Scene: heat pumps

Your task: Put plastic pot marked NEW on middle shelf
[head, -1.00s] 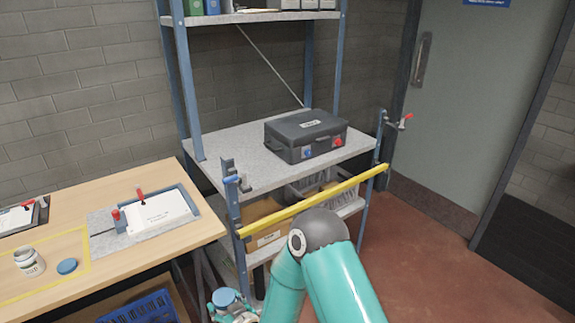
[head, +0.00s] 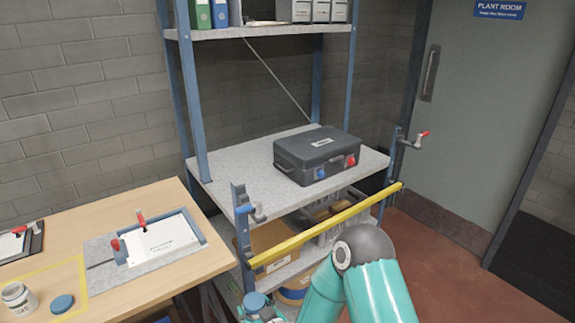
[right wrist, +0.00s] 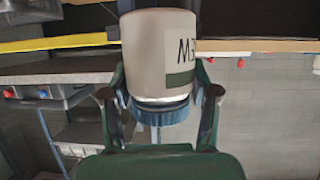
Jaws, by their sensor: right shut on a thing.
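My right gripper (right wrist: 160,100) is shut on a whitish plastic pot (right wrist: 158,50) with a blue lid (right wrist: 160,112). Part of its label shows, with letters that look like the end of NEW; the pot appears lid-down in the right wrist view. In the head view, the lid (head: 255,299) and part of the gripper (head: 264,315) show low at the bottom edge, below and in front of the middle shelf (head: 235,163). That shelf is grey, with a dark case (head: 318,153) on its right part and bare space at left. My left gripper is out of view.
A lower shelf holds boxes. The wooden bench (head: 110,250) at left carries an open white pot (head: 18,297) and a loose blue lid (head: 62,303).

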